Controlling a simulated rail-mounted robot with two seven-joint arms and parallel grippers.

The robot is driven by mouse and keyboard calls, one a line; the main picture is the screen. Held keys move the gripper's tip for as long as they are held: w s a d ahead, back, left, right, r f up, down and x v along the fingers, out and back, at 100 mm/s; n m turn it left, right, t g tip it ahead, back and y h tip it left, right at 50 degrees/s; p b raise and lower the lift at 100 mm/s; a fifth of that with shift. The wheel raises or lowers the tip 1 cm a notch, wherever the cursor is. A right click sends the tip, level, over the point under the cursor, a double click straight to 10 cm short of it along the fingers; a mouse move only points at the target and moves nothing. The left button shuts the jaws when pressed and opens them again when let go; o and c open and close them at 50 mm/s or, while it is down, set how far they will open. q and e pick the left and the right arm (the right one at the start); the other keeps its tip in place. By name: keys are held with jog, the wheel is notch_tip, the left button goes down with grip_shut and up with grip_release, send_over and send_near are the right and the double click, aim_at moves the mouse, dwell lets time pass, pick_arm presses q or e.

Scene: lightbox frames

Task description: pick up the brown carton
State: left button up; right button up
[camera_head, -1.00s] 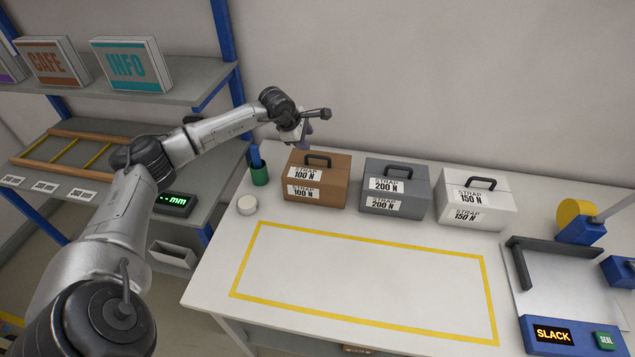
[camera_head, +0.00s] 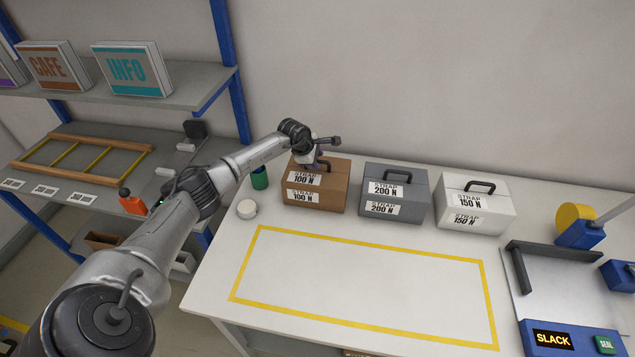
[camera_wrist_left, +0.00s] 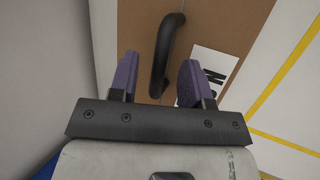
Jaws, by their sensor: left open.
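The brown carton (camera_head: 318,193) stands on the white table at the back left, with "STRAP 100 N" labels and a dark handle on top. In the left wrist view the carton's brown top (camera_wrist_left: 220,28) fills the middle, and its black handle (camera_wrist_left: 166,50) runs between the finger lines. My left gripper (camera_head: 316,163) is above the carton's left part, at its handle. In the left wrist view the purple fingers of my left gripper (camera_wrist_left: 157,75) are apart, one on each side of the handle's near end. Whether they touch it cannot be told. My right gripper is not in view.
A grey carton (camera_head: 395,191) and a white carton (camera_head: 476,203) stand to the right. The yellow-outlined area (camera_head: 365,285) is clear. Shelves (camera_head: 185,95) stand left.

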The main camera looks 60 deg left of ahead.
pick_arm(q)
jog(key=shift+x, duration=0.9)
grip_shut()
dwell(0.8)
jog(key=shift+r, duration=0.15)
